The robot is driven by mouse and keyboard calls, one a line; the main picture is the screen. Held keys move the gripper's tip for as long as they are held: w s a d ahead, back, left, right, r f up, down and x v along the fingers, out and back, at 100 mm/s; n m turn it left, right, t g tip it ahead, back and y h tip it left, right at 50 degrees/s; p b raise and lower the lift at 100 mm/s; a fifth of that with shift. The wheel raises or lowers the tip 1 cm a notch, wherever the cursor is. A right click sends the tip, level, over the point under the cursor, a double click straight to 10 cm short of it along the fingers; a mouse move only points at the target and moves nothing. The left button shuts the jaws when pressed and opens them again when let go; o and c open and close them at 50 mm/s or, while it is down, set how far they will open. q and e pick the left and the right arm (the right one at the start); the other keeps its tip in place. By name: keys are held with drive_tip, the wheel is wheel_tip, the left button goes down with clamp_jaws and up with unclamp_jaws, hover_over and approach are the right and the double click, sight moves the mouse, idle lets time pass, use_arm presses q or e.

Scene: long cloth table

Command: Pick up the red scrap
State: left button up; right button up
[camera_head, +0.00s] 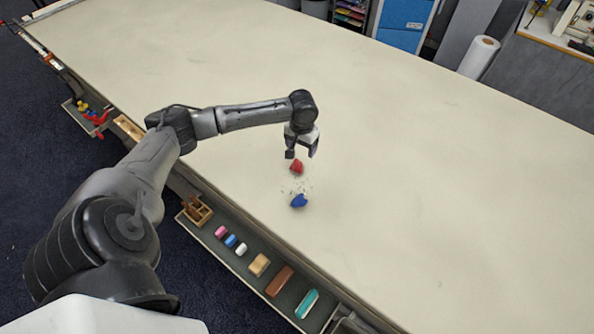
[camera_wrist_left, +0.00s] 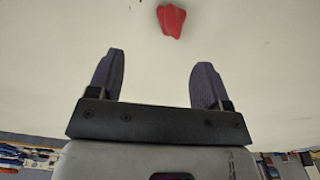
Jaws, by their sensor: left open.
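The red scrap (camera_head: 296,167) is a small crumpled piece lying on the cream table, just below my left gripper in the head view. My left gripper (camera_head: 301,154) is open and empty, with its fingers pointing down towards the table. In the left wrist view, the red scrap (camera_wrist_left: 171,21) sits at the top, beyond the two spread fingertips (camera_wrist_left: 155,72) and between their lines, not touching them. My right gripper is in neither view.
A blue scrap (camera_head: 299,201) lies close to the red one, with small dark crumbs between them. A side tray (camera_head: 254,284) with chalks and blocks runs along the near table edge. The wide cream table (camera_head: 420,180) is otherwise clear.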

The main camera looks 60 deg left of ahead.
use_arm(q)
drive_tip(key=a, duration=0.2)
drive_tip(key=n, duration=0.1)
hover_over(297, 164)
drive_tip(key=f, duration=0.7)
drive_tip(key=shift+w+d, duration=0.2)
drive_tip(key=shift+w, duration=0.1)
drive_tip(key=shift+s+a+f+p, duration=0.1)
drive_tip(key=shift+s+f+p, duration=0.1)
drive_tip(key=shift+f, duration=1.25)
drive_tip(key=shift+s+a+f+p, duration=0.1)
drive_tip(key=shift+f+p, duration=0.05)
drive_tip(key=shift+f, duration=1.25)
drive_tip(key=c, duration=1)
drive_tip(key=shift+r, duration=0.1)
